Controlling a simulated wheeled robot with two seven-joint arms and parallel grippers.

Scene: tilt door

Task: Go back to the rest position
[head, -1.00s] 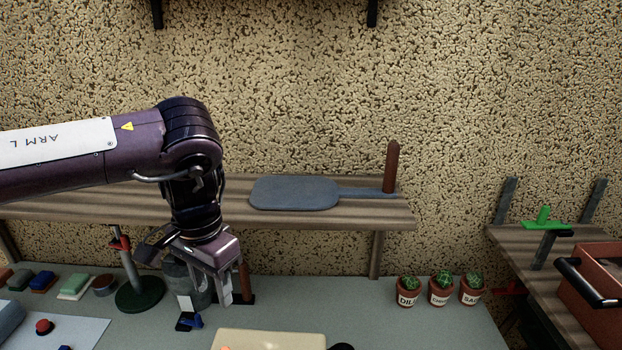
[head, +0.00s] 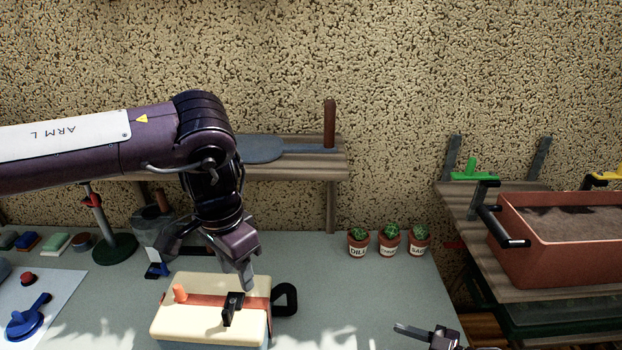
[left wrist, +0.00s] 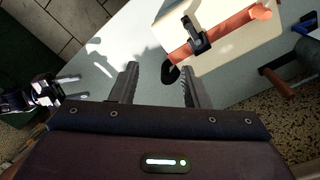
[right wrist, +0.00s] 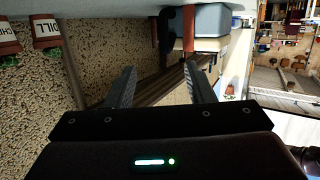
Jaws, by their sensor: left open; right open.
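My right gripper (head: 428,334) shows at the bottom edge of the head view, cut off by the frame. In the right wrist view its fingers (right wrist: 161,86) are spread and empty.
The cream box (head: 205,322) with its black handle (head: 286,300) stands on the grey table (head: 330,290). Potted herbs (head: 389,240) line the table's back right. A wooden shelf (head: 300,166) is behind my left arm. A red planter (head: 555,245) stands at right.

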